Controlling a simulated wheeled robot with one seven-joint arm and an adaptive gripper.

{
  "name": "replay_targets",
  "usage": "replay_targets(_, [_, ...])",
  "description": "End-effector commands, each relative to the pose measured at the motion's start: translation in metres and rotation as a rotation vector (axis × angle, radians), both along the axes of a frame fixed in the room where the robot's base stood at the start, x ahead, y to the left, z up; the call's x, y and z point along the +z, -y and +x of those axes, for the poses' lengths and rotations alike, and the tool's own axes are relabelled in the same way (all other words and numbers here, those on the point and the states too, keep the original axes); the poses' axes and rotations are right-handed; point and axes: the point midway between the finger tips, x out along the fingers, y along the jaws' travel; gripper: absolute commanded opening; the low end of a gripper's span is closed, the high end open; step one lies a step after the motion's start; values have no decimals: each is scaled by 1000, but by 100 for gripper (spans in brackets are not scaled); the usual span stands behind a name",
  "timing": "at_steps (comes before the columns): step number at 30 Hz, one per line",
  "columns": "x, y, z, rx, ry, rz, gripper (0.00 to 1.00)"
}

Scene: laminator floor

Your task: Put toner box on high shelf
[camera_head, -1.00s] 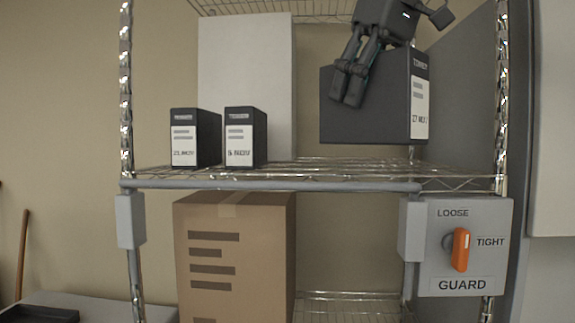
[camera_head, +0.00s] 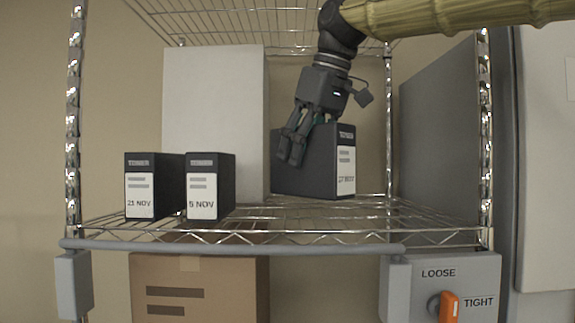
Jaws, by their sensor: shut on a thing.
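The dark toner box (camera_head: 318,160) with a white label reading 27 NOV is at the right part of the wire shelf (camera_head: 300,232), toward its back. My gripper (camera_head: 291,150) is shut on this box from above, with its fingers over the near left face. The box looks upright, at or just above the wires; I cannot tell whether it touches them. Two other toner boxes stand on the left of the same shelf, one labelled 21 NOV (camera_head: 140,195) and one labelled 5 NOV (camera_head: 202,195).
A grey guard bar (camera_head: 230,247) runs along the shelf's front edge. A guard switch box (camera_head: 440,275) is at lower right. A white panel (camera_head: 215,110) stands behind the boxes. A cardboard carton (camera_head: 200,295) is below. A wire shelf (camera_head: 270,20) is overhead.

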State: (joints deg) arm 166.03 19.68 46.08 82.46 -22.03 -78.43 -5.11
Motion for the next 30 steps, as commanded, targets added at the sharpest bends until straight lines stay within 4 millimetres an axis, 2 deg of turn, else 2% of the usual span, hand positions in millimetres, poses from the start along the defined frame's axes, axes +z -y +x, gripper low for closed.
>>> replay_targets(6, [1,-18,34,2,-1,-1,14])
replay_targets(12, [-3,-27,53,3,0,0,14])
replay_targets(21, [-5,-34,66,3,0,0,14])
replay_targets(30, [-32,-32,64,2,-1,-1,14])
